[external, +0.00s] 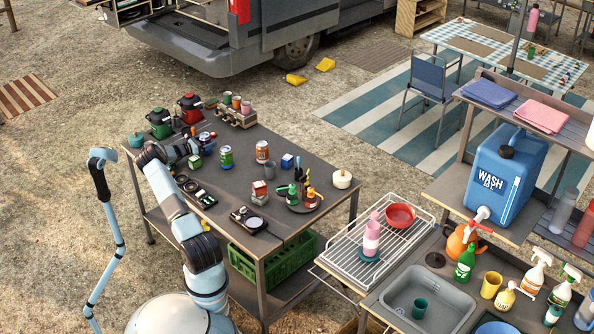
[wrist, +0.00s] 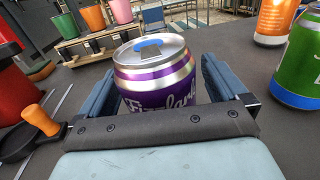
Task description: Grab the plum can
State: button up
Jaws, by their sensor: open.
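The plum can (wrist: 155,80) is purple with silver bands and a silver top with a blue tab. It stands upright in the wrist view, with white lettering on its side. My gripper (wrist: 158,90) is open, with one blue-grey finger on each side of the can. The can sits between the fingers, and its lower part is hidden behind the gripper's body. I cannot tell whether either finger touches it. In the external view my gripper (external: 196,148) is low over the back left of the dark table, and the can is hard to make out there.
A green can (wrist: 299,65) and an orange-and-white can (wrist: 275,20) stand to the right. A dark pan with an orange handle (wrist: 40,118) and a red pot (wrist: 14,85) are close on the left. Coloured cups on a wooden rack (wrist: 88,44) stand behind.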

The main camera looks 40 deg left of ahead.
jog(key=shift+w, duration=0.45)
jog(key=c, duration=1.2)
jog(key=shift+c, duration=0.6)
